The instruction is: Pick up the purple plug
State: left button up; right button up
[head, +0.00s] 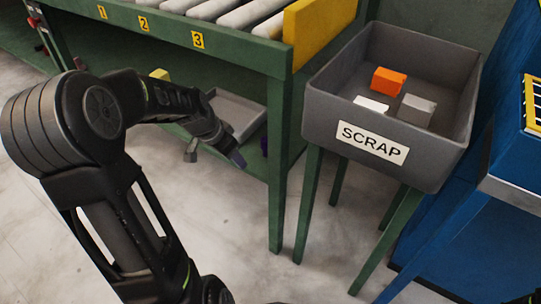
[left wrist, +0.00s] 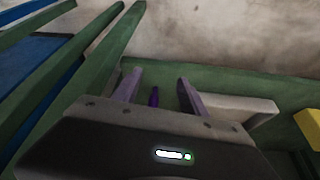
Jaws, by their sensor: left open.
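The purple plug (left wrist: 154,97) is a small dark purple piece on the green lower shelf, seen between my left gripper's two fingers in the left wrist view. In the head view a bit of purple (head: 264,146) shows beside the green table leg, partly hidden by it. My left gripper (head: 238,158) reaches in under the roller table, just left of that purple bit. In the left wrist view its fingers (left wrist: 158,77) are apart with nothing visibly held. Whether either finger touches the plug I cannot tell. My right gripper is not in view.
A grey tray (head: 236,110) lies on the lower shelf (head: 172,130), with a yellow block (head: 160,74) behind my arm. The green table leg (head: 277,190) stands close right of my gripper. A SCRAP bin (head: 325,115) on legs holds orange, white and grey blocks.

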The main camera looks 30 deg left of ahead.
pick_arm(q)
jog(key=shift+a+r, duration=0.15)
jog(key=shift+a, duration=0.15)
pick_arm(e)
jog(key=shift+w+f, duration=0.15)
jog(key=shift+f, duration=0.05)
pick_arm(q)
jog(key=b, duration=0.2)
send_near(264, 139)
jog(key=x, duration=0.3)
jog(key=s+x, duration=0.1)
jog(key=x, duration=0.1)
jog(key=shift+w+f, duration=0.1)
jog(key=shift+f, duration=0.2)
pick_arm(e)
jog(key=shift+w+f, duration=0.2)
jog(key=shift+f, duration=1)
pick_arm(q)
jog(key=shift+w, duration=0.3)
jog(key=b+x, duration=0.3)
jog(key=x, duration=0.2)
jog(key=shift+w, duration=0.2)
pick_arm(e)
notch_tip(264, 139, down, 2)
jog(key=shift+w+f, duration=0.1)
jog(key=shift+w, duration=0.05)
pick_arm(q)
jog(key=shift+c, duration=0.4)
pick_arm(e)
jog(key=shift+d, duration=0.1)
